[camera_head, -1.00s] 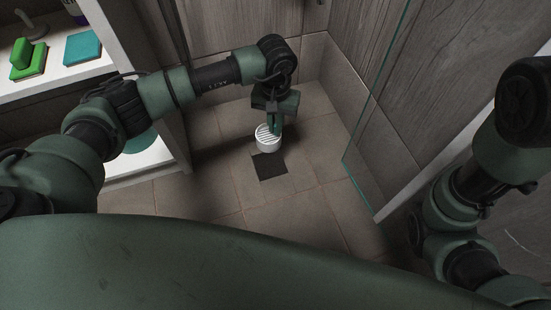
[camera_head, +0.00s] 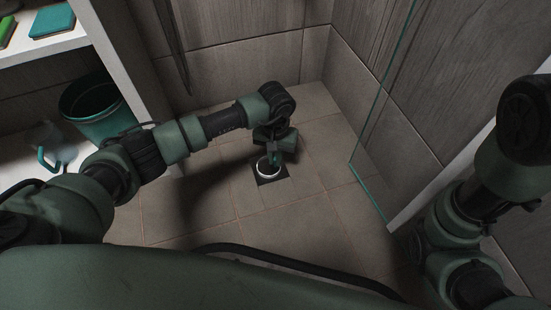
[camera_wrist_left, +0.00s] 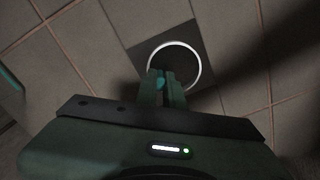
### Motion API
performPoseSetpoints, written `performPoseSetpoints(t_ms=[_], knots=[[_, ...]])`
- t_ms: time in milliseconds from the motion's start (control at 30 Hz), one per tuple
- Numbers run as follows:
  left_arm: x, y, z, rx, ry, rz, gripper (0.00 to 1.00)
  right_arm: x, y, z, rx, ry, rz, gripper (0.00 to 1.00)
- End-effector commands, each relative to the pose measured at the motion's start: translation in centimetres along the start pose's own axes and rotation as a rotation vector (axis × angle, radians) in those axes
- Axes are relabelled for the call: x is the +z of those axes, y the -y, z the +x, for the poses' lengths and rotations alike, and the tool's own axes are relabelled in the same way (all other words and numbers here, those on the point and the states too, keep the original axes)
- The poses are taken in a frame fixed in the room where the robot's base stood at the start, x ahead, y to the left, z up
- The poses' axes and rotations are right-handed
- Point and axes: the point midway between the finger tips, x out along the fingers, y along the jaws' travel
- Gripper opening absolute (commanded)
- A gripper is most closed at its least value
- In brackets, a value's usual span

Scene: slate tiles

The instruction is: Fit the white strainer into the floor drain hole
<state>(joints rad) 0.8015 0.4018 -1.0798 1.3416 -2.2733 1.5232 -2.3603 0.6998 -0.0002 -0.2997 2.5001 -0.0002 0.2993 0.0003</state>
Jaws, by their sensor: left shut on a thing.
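The white strainer (camera_head: 267,177) shows in the head view as a pale ring over the dark square drain plate (camera_head: 284,173). In the left wrist view the strainer (camera_wrist_left: 199,62) is a bright rim with a dark inside, within the outline of the drain plate (camera_wrist_left: 188,31). My left gripper (camera_head: 276,157) points down over it and is shut on the strainer's near side, as the wrist view (camera_wrist_left: 162,76) shows. The drain hole is covered from sight, so I cannot tell how deep the strainer sits. My right gripper is out of view.
A glass panel (camera_head: 385,110) stands to the right of the drain. Tiled walls close off the back. A shelf unit at left holds a teal bucket (camera_head: 97,108) and a clear bottle-like item (camera_head: 58,148). The floor tiles around the drain are clear.

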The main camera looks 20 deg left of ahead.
Motion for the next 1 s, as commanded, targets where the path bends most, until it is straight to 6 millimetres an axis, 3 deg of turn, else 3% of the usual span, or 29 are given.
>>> performPoseSetpoints(t_ms=[367, 400, 467, 767, 1000], knots=[[-0.1, 0.0, 0.3, 0.000, -0.003, -0.001, 0.00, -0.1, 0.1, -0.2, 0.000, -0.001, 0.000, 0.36], [-0.1, 0.0, 0.2, 0.000, -0.003, -0.001, 0.20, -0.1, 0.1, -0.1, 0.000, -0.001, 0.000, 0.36], [-0.1, 0.0, 0.2, 0.000, -0.002, -0.001, 0.31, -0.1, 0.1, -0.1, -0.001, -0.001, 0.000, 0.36], [-0.1, 0.0, 0.1, 0.000, -0.002, -0.001, 0.31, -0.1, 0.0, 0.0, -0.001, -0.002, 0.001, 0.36], [-0.2, 0.1, -3.0, -0.001, -0.005, -0.001, 0.31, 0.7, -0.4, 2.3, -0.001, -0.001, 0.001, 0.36]])
